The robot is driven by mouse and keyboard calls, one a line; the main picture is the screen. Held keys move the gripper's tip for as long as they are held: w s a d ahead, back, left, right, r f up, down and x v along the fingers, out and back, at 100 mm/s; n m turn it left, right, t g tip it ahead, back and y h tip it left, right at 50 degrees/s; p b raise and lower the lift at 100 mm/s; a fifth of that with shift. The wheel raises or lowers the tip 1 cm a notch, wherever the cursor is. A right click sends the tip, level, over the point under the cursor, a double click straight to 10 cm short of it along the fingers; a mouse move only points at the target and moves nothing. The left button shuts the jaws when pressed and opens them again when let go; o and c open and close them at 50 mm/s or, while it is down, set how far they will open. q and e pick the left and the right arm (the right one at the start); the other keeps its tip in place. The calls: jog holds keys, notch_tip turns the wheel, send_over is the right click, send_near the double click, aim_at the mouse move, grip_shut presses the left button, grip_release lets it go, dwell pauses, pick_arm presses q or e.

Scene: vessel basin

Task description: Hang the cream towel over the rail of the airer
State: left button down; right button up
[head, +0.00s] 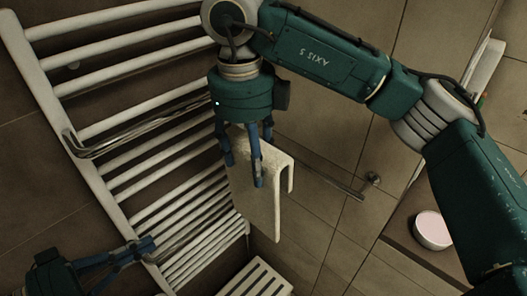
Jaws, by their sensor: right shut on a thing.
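The cream towel (258,200) hangs in a folded, upside-down U shape near the middle of the head view. My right gripper (245,165) points down and is shut on the towel's upper part, its blue fingers over the cloth. The airer (100,180) is a white ladder of bars on the left, and its chrome rail (130,139) stands out in front of the bars. The towel is to the right of that rail's visible stretch; the rail's right end is hidden by my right gripper. My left gripper (148,247) is low at the left, with no towel at it; its finger gap is unclear.
A thin metal bar (330,181) with a round mount (373,178) is on the tiled wall right of the towel. A slatted white stool or rack (255,279) is below the towel. A pale round bowl (433,230) sits on a ledge at the right.

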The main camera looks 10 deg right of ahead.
jog(key=shift+s+a+r+p, duration=0.1)
jog(key=shift+r+p, duration=3.95)
jog(key=shift+r, duration=1.7)
jog(key=shift+f, duration=0.1)
